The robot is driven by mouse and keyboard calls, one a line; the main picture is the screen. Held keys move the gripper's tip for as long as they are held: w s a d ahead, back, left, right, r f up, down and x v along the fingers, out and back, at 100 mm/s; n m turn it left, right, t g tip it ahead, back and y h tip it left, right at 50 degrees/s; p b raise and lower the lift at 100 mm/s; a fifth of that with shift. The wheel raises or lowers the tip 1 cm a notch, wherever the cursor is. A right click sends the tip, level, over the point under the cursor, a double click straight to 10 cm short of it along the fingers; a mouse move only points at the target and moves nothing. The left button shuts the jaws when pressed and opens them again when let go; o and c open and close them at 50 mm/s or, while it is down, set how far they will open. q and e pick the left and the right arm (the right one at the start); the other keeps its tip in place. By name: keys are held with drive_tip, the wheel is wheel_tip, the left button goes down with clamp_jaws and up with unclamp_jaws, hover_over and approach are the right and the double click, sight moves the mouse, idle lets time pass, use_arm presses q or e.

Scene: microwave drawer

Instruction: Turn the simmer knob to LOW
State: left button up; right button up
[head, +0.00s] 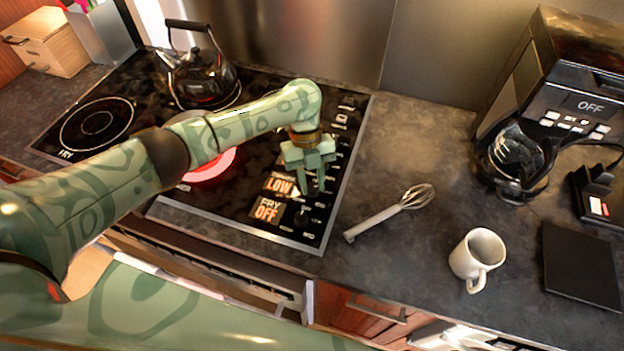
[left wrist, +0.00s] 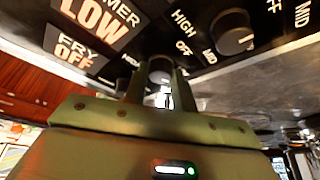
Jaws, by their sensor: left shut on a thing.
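The stove's control panel has a lit display reading LOW (head: 279,185), and the left wrist view shows "MER" above that LOW (left wrist: 92,17). A FRY OFF display (head: 268,209) sits just below it. My left gripper (head: 312,188) is over the knob column right of the displays, pointing down. In the left wrist view its two fingers are shut on a round knob (left wrist: 160,70), which they partly hide. I cannot read that knob's pointer. Another dark knob (left wrist: 233,32) with a pale mark stands beside it, free. My right gripper is out of view.
A red-glowing burner (head: 210,168) lies under my left forearm. A dark kettle (head: 198,78) stands on the back burner. A whisk (head: 385,212), a white mug (head: 477,258) and a coffee maker (head: 550,110) are on the counter to the right. Counter between whisk and coffee maker is clear.

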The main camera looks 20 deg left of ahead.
use_arm(q)
drive_tip(key=o, duration=1)
drive_tip(key=p+v, duration=0.3)
drive_tip(key=v, duration=1.3)
drive_tip(key=shift+r, duration=0.2)
